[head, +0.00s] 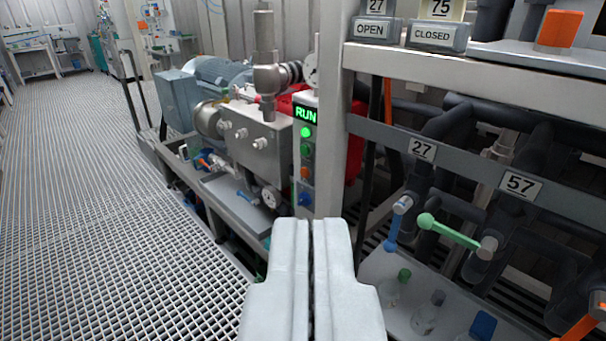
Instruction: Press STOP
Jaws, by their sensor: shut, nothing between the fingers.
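A narrow grey control panel (317,165) stands upright on the pump skid near the picture's middle.
A pump with a blue-grey motor (215,75) stands left of the panel. At right, a grey rack (470,165) carries tags 27 and 57, pipes, a green-handled valve (448,231) and bottles (428,312) below. Open grating floor (100,220) lies at left.

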